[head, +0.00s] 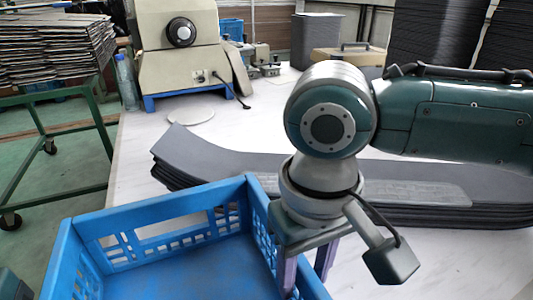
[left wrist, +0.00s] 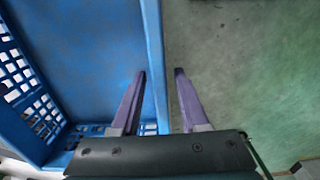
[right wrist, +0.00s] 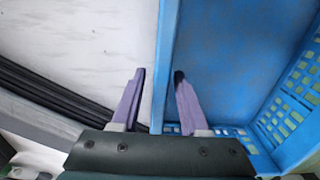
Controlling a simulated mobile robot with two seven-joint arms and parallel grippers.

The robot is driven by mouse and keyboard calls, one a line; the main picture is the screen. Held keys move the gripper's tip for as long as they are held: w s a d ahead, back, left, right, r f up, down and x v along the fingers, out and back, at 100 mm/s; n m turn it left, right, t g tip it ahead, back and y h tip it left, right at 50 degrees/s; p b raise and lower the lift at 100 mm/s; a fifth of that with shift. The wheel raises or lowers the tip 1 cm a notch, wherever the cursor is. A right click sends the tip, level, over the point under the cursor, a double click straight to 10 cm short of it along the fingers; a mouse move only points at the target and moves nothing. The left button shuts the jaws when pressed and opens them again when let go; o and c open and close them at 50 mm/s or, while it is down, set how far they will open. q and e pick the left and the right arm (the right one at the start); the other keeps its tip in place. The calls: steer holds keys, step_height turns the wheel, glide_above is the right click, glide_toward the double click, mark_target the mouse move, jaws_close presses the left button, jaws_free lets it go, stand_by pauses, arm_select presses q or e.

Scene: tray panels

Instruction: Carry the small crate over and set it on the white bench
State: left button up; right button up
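The blue crate (head: 180,215) has slatted walls and its visible floor is bare. It lies at the bottom of the head view, and its left side reaches past the left edge of the white bench (head: 235,130). My right gripper (head: 305,275) points down at the crate's right wall. In the right wrist view its fingers (right wrist: 159,75) are apart, one on each side of that wall (right wrist: 166,50). My left gripper (left wrist: 160,73) is hidden in the head view. In the left wrist view its fingers are apart, with the opposite crate wall (left wrist: 153,45) between them. Whether the crate rests on anything is hidden.
A stack of curved dark panels (head: 220,155) lies on the bench just behind the crate. A beige machine (head: 180,50), a bottle (head: 126,80) and a tan case (head: 345,60) stand farther back. A green cart (head: 40,155) stands left. Bare bench shows around the round disc (head: 190,116).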

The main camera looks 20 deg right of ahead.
arm_select(q)
steer(key=shift+o, duration=0.2)
arm_select(e)
steer(key=shift+o, duration=0.2)
steer(key=shift+r, duration=0.25)
arm_select(q)
step_height(320, 180, up, 12)
arm_select(e)
step_height(320, 180, up, 12)
steer(key=shift+f, duration=0.2)
stand_by(0.4)
